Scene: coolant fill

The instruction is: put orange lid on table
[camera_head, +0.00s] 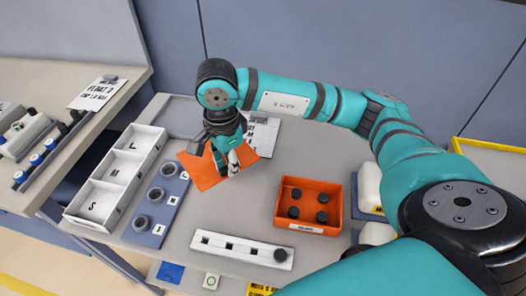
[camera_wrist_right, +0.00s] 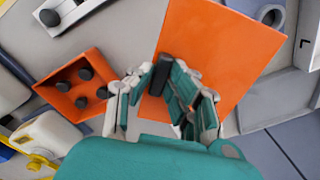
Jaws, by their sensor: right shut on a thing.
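The orange lid (camera_head: 203,173) is a flat orange panel over the back middle of the table (camera_head: 284,152). In the right wrist view the lid (camera_wrist_right: 232,52) fills the upper middle, with a dark upright handle (camera_wrist_right: 161,74) on it. My right gripper (camera_head: 231,168) comes from above and is shut on the handle; its fingers also show in the wrist view (camera_wrist_right: 168,82). I cannot tell whether the lid touches the table. My left gripper is not in view.
An open orange bin (camera_head: 334,207) with several dark round pieces stands right of the lid. A blue holder with rings (camera_head: 157,205) and a white S/M/L tray (camera_head: 103,186) stand left. A white strip (camera_head: 215,245) lies in front. White bottles (camera_head: 371,187) stand right.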

